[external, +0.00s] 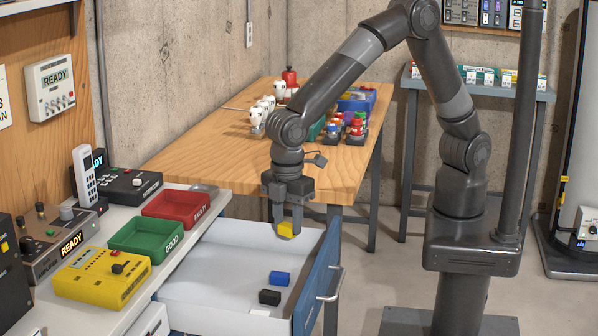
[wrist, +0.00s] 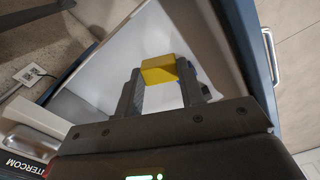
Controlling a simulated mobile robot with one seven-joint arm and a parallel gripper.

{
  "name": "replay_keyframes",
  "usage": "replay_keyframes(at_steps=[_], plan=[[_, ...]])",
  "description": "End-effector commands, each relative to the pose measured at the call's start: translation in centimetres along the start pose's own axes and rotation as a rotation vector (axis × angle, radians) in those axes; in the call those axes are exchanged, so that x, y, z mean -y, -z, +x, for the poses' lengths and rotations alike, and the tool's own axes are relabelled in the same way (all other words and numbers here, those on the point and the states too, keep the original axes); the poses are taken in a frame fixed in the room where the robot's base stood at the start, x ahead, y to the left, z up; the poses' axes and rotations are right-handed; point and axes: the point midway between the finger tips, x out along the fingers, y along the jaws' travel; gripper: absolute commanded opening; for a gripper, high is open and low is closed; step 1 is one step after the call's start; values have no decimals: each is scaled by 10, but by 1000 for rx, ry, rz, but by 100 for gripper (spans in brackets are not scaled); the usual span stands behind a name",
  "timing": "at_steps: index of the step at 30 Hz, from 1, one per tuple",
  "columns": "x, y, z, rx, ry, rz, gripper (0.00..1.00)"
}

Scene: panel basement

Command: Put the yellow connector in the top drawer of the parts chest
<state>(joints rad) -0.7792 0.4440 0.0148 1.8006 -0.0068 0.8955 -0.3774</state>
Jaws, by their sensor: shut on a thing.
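The yellow connector (external: 287,229) is held between the fingertips of my gripper (external: 288,222), over the far part of the open top drawer (external: 235,262). In the wrist view the yellow connector (wrist: 158,75) sits between the two dark fingers of my gripper (wrist: 160,82), with the drawer's white floor (wrist: 110,75) behind it. I cannot tell whether the connector touches the drawer floor. The drawer is pulled out of the parts chest, with its blue front (external: 320,270) and handle to the right. A blue connector (external: 279,278) and a black connector (external: 269,297) lie inside the drawer.
The counter to the left carries a green GOOD tray (external: 146,238), a red FAULTY tray (external: 183,207) and a yellow control box (external: 102,276). A wooden table (external: 225,150) with several parts stands behind the drawer. The drawer's middle floor is clear.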

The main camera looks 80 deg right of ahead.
Motion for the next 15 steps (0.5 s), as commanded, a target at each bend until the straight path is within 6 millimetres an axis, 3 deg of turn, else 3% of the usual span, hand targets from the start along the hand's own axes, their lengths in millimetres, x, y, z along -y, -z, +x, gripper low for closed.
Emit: replay_keyframes(at_steps=[15], plan=[[2, 0, 68, 5, 2, -3, 14]])
